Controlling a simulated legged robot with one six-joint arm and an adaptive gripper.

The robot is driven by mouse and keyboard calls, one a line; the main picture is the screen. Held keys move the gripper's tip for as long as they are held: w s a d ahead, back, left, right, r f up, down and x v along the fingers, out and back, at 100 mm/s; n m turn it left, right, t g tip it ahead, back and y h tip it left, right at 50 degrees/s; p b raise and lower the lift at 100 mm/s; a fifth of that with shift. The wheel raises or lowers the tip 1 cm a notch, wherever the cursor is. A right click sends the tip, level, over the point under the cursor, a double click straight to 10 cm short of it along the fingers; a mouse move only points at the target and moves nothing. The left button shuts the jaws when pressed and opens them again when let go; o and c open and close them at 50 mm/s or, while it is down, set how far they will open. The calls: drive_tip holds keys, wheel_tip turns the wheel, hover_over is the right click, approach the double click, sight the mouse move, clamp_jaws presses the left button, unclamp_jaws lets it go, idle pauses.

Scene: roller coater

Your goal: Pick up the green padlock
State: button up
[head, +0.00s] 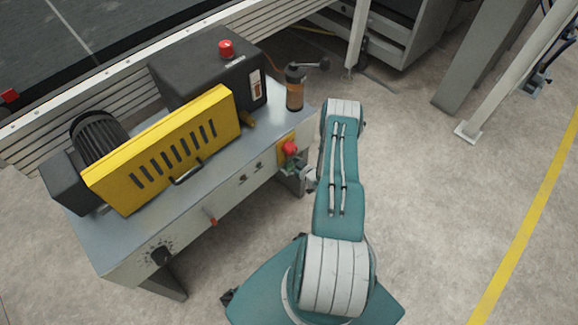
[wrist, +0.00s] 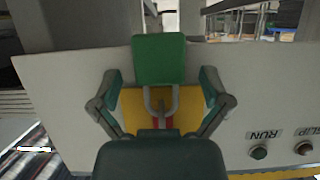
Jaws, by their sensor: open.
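The green padlock (wrist: 160,58) shows in the wrist view, its square body near the top centre. The padlock body lies beyond the fingers in the picture. In the head view my gripper (head: 305,179) is at the machine's right end, just below the red button, partly hidden by my arm. I cannot clearly make out the padlock there.
The grey machine table (head: 130,228) carries a yellow slotted guard (head: 165,150), a black box (head: 195,75) and a motor (head: 98,135). A red button (head: 289,148) sits on its right corner.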

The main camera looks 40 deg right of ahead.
drive_tip(key=c, duration=1.3)
drive_tip(key=shift+r, duration=0.1)
